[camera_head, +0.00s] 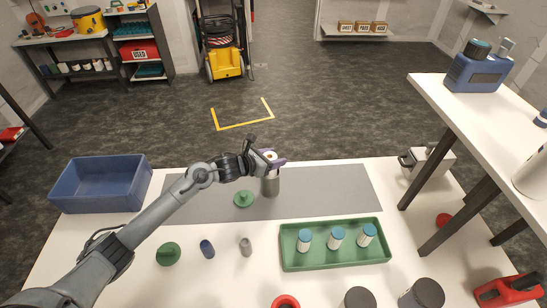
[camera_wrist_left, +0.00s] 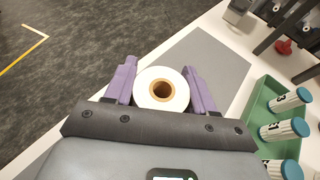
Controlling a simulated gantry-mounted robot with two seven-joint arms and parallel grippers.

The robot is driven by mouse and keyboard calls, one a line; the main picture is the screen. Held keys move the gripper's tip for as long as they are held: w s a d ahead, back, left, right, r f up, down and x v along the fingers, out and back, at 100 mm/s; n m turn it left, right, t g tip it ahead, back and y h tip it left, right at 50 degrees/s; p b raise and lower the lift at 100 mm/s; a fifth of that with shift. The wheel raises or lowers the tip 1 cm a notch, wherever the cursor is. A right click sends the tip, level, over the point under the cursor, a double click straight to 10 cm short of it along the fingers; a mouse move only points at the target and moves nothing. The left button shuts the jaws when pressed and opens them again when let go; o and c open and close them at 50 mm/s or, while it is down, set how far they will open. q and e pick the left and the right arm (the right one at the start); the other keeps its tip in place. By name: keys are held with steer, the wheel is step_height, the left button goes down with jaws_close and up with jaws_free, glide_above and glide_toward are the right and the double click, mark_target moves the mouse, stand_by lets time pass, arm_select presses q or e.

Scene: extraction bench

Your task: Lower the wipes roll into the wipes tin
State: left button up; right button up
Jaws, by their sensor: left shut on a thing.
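The wipes roll (camera_wrist_left: 161,89) is white with a brown cardboard core, seen end-on between the purple fingers in the left wrist view. My left gripper (camera_head: 272,158) is shut on it, and a little of the white roll shows there in the head view. A grey cylinder, which looks like the wipes tin (camera_head: 270,187), stands upright on the grey mat directly below the gripper. The roll and fingers cover its top, so I cannot tell whether the roll's lower end is inside it. The tin is hidden in the wrist view. My right gripper is not in view.
A green knobbed lid (camera_head: 244,199) lies on the grey mat (camera_head: 340,187) left of the tin. A green tray (camera_head: 335,262) with blue-capped bottles is in front. A blue bin (camera_head: 100,184) stands at left. The mat right of the tin is clear.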

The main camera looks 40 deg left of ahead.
arm_select(q)
steer(key=o, duration=1.1)
steer(key=shift+o, duration=0.2)
steer(key=shift+r+p, duration=2.1)
steer(key=shift+r, duration=1.45)
